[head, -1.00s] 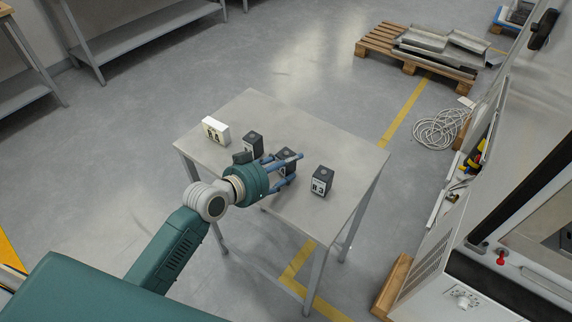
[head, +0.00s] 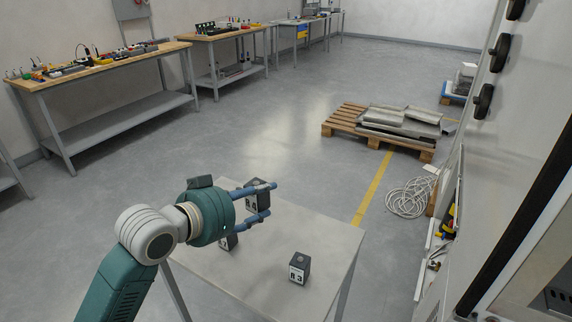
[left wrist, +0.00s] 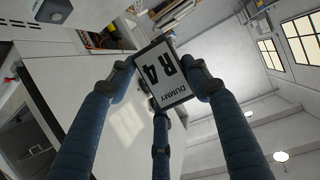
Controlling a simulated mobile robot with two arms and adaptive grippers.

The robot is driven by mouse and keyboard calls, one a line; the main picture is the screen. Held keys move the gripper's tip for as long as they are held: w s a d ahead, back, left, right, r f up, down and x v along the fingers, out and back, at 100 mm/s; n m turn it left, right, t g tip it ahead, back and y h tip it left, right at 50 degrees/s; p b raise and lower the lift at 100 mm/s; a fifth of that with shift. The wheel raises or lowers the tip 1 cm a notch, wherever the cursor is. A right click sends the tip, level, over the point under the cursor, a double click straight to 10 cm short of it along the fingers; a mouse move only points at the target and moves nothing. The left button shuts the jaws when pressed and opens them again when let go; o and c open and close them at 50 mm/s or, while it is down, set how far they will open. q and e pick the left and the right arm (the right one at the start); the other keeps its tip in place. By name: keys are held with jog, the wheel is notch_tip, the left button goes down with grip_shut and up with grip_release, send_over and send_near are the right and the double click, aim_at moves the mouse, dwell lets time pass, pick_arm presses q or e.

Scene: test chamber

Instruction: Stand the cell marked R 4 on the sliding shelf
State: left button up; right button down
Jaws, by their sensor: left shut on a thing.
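The cell marked R 4 (head: 258,192) is a dark block with a white label. My left gripper (head: 264,203) is shut on it and holds it above the table. In the left wrist view the cell (left wrist: 168,76) sits between the blue fingers, its label reading "DUMMY R 4" upside down. Another dark cell (head: 228,243) stands on the table, partly hidden by my gripper. The cell marked R 3 (head: 299,267) stands apart on the right of the table. The sliding shelf cannot be made out. My right gripper is not in view.
The grey table (head: 262,282) has bare room around R 3. A large pale cabinet (head: 520,150) with black handles fills the right side. A pallet (head: 345,122) with metal parts and coiled cable (head: 410,198) lie on the floor behind. Workbenches (head: 110,66) line the back left.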

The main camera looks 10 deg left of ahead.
pick_arm(q)
jog(key=s+a+f+m+g+h, duration=0.1)
jog(key=s+f+m+g+h, duration=0.1)
jog(key=s, duration=0.6)
jog(key=s+a+f+m+g+h, duration=0.2)
jog(key=s+m+h, duration=0.1)
jog(key=s, duration=0.6)
jog(key=shift+s+m, duration=0.3)
jog(key=shift+m, duration=0.2)
jog(key=shift+d+h, duration=0.1)
jog(key=shift+h, duration=0.2)
